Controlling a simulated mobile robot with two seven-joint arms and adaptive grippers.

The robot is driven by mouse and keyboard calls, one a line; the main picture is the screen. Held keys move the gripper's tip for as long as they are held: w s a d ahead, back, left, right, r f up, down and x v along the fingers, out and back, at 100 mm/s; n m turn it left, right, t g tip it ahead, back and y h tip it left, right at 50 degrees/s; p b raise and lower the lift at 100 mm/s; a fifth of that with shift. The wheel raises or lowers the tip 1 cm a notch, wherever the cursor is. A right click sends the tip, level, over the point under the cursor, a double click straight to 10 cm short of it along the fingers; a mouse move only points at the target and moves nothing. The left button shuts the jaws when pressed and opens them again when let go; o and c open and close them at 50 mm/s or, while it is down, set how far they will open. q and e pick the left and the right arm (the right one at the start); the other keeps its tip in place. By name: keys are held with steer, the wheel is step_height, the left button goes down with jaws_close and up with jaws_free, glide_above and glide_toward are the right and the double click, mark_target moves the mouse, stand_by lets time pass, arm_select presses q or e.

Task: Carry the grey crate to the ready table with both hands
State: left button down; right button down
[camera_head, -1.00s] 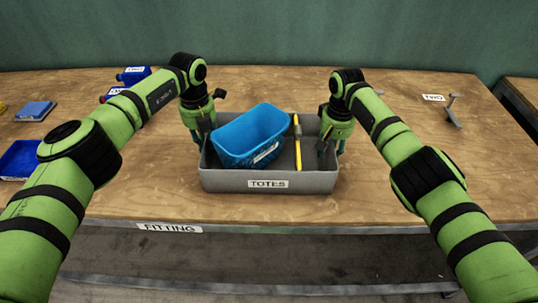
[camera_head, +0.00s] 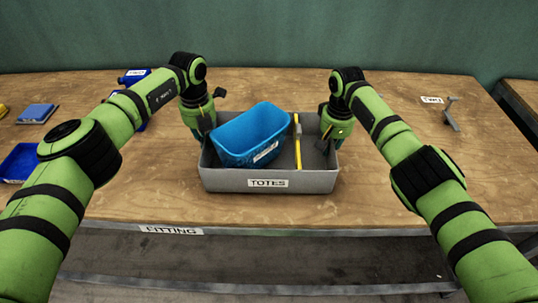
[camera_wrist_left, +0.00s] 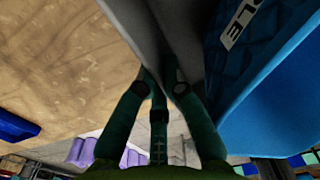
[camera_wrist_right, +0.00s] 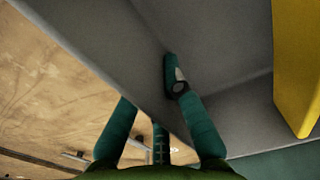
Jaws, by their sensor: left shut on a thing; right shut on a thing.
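The grey crate (camera_head: 225,181), labelled TOTES, is level over the table marked FITTING (camera_head: 170,230). It holds a blue bin (camera_head: 250,137) on the left and a yellow-handled tool (camera_head: 298,148) on the right. My left gripper (camera_head: 204,142) is shut on the crate's left wall; the left wrist view shows the fingers either side of that wall (camera_wrist_left: 140,25). My right gripper (camera_head: 327,147) is shut on the right wall; the right wrist view shows one finger inside, with the other partly hidden behind the wall (camera_wrist_right: 95,50). The gap under the crate is hard to see.
Blue bins (camera_head: 134,76) and a blue tray (camera_head: 20,160) are on the table's left side. A small metal stand (camera_head: 451,113) and a label (camera_head: 431,100) are at the right. Another table (camera_head: 525,95) shows at the far right. A green wall stands behind.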

arm_select(q)
step_height(320, 180, up, 3)
steer(key=shift+r+p, duration=0.2)
steer(key=shift+p, duration=1.05)
